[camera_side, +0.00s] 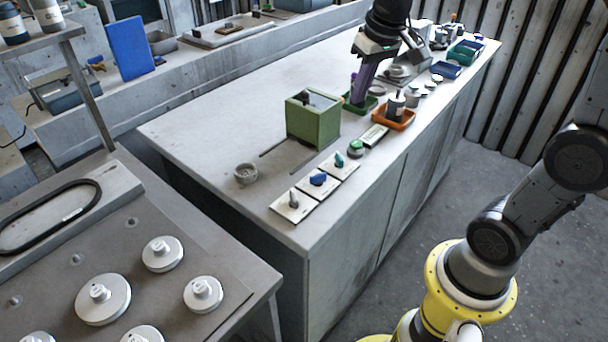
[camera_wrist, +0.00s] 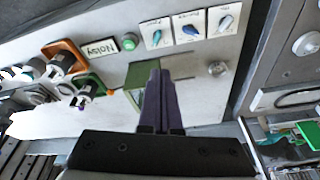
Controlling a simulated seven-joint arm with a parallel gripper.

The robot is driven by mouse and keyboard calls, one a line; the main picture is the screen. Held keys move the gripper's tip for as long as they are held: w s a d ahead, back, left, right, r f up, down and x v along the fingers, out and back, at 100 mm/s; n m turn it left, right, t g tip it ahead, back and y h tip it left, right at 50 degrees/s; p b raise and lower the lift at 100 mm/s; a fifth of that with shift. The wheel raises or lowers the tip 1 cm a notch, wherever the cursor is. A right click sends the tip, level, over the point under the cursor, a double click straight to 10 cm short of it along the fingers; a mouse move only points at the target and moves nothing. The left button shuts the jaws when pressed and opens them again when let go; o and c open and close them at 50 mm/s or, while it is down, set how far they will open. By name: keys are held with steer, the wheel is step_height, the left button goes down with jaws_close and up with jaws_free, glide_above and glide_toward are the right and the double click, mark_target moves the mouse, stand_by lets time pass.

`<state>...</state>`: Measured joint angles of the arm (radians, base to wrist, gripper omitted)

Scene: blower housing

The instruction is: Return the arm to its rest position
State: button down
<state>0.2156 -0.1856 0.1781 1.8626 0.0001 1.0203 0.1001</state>
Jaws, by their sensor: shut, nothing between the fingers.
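My gripper (camera_side: 357,99) hangs from my arm over the back part of the long grey workbench (camera_side: 215,110). Its purple fingers point down and are shut with nothing between them. In the side view the fingertips appear near the small green tray (camera_side: 372,101), behind the green box (camera_side: 316,127); I cannot tell their exact height. In the wrist view my gripper (camera_wrist: 160,72) shows its two fingers side by side, covering part of the green box (camera_wrist: 137,75).
An orange tray (camera_side: 408,122) holding a part stands right of my gripper. A "Noisy" label (camera_wrist: 100,49) and a green button (camera_wrist: 129,42) lie nearby. Several cards bearing small knobs (camera_side: 318,181) line the front edge. The bench's left part is clear.

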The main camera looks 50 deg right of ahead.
steer(key=s+a+r+n+t, duration=0.2)
steer(key=s+a, duration=0.4)
steer(key=s, duration=0.3)
steer(key=s+a+f+n, duration=0.1)
steer(key=s+f, duration=0.3)
steer(key=s, duration=0.3)
steer(key=shift+s+f+n+t+y, duration=0.3)
steer(key=shift+f, duration=0.1)
steer(key=shift+a, duration=0.1)
stand_by(1.4)
